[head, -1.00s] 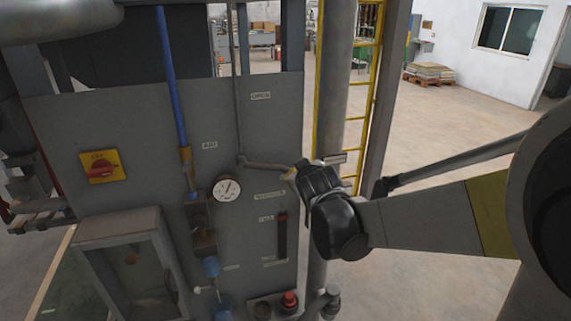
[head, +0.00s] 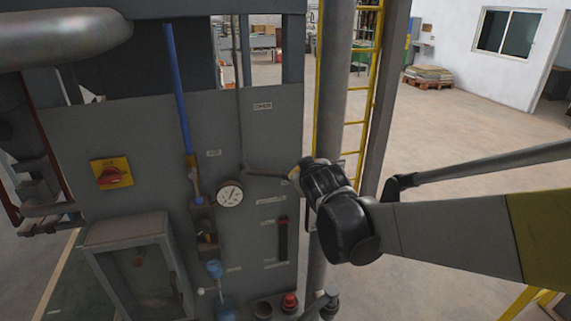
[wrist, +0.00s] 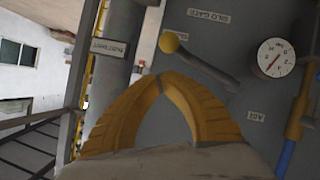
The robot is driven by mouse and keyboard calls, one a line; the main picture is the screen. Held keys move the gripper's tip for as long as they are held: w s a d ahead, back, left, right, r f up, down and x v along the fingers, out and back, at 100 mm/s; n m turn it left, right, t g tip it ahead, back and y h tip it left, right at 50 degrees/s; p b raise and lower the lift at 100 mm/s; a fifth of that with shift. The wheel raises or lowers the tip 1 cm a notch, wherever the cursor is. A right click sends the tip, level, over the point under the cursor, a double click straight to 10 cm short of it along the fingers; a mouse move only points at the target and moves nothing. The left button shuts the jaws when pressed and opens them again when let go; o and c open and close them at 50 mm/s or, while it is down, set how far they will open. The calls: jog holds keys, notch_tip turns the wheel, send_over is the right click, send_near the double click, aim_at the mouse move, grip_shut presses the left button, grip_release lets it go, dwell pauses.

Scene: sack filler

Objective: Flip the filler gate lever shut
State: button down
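The gate lever (head: 268,172) is a grey bar on the grey panel. It runs nearly level to the right from its pivot below a thin vertical rod. In the wrist view the lever (wrist: 205,62) ends in a yellow ball knob (wrist: 170,42). My gripper (head: 297,176) is at the lever's free end, and its black body hides the knob in the head view. In the wrist view the yellow fingers (wrist: 159,77) meet at their tips, with nothing seen between them. The knob shows just beyond the tips, apparently apart from them.
A pressure gauge (head: 229,194) and a blue pipe (head: 176,90) are left of the lever. A red rotary switch on a yellow plate (head: 111,172) is farther left. A round grey column (head: 334,75) and yellow ladder (head: 362,100) stand behind my gripper. Open floor lies right.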

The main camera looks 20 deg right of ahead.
jog(key=d+v, duration=0.1)
jog(key=v, duration=0.5)
jog(key=shift+s+r+p, duration=0.2)
jog(key=shift+r+p, duration=0.05)
jog(key=shift+p, duration=0.15)
jog(key=s+a+f+m+g+y+b, duration=0.1)
jog(key=s+f+g+b, duration=0.1)
jog(key=s+f+b, duration=0.4)
jog(key=s+a+f+m+g+b, duration=0.1)
jog(key=s+a+f+g+b, duration=0.1)
jog(key=s+f+b, duration=0.5)
jog(key=s+a+f+g+y+b, duration=0.1)
jog(key=s+f+b, duration=0.6)
jog(key=f, duration=0.9)
jog(key=shift+s+a+f+m+g+y+b, duration=0.15)
jog(key=shift+s+a+m+g+y+b, duration=0.15)
jog(key=shift+a+m+g+b, duration=0.25)
jog(key=shift+a, duration=0.1)
